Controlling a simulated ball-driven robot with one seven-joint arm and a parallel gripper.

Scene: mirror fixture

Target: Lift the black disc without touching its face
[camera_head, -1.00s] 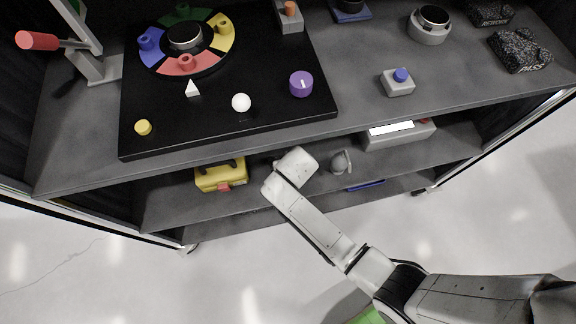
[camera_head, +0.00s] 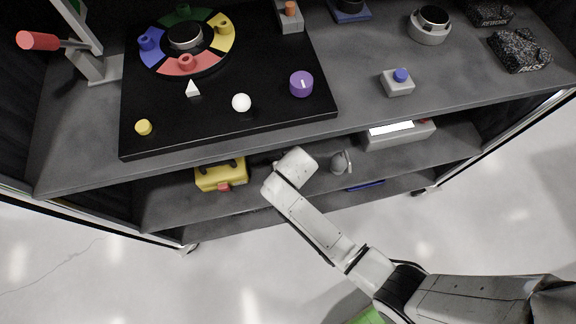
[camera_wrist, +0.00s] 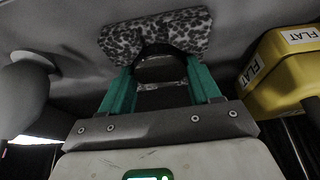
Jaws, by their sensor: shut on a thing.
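In the wrist view, my gripper (camera_wrist: 158,75) has two green fingers, one on each side of a dark round disc (camera_wrist: 160,67), and it is shut on this disc. The disc sits in front of a black-and-white speckled block (camera_wrist: 150,32) on the grey shelf. Whether the disc still touches the block cannot be told. The disc's face is dim, and finger contact with it cannot be made out. In the head view my arm reaches to the lower shelf, and the fingers and disc are hidden there.
A yellow case (camera_head: 221,175) lies left of my wrist; its "FLAT" labels show in the wrist view (camera_wrist: 290,75). A grey rounded object (camera_head: 341,162) stands close on the right. The upper shelf (camera_head: 375,120) overhangs my wrist. A grey box (camera_head: 398,134) is further right.

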